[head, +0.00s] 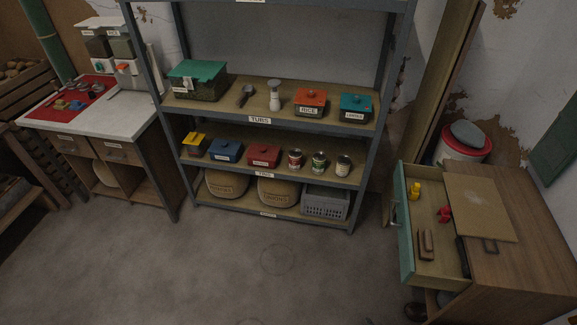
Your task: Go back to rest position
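Neither of my grippers shows in the head view, and no part of my arms can be made out, so whether they are open or hold anything is hidden. A metal shelf rack (262,126) stands ahead. Its upper board bears a green-lidded box (197,80), a scoop (246,94), a grey-and-white shaker (274,95), a red-lidded tub (310,102) and a teal-lidded tub (355,106). Its middle board bears yellow, blue and red tubs and three cans (319,161). Two rounded baskets (278,191) and a grey crate (325,203) sit at the bottom.
At right, a wooden cabinet (535,225) has a teal-fronted drawer (405,225) standing open, holding small yellow, red and brown items. A board (481,207) lies on top. A white worktable (130,118) stands left. The grey floor (250,270) between is clear.

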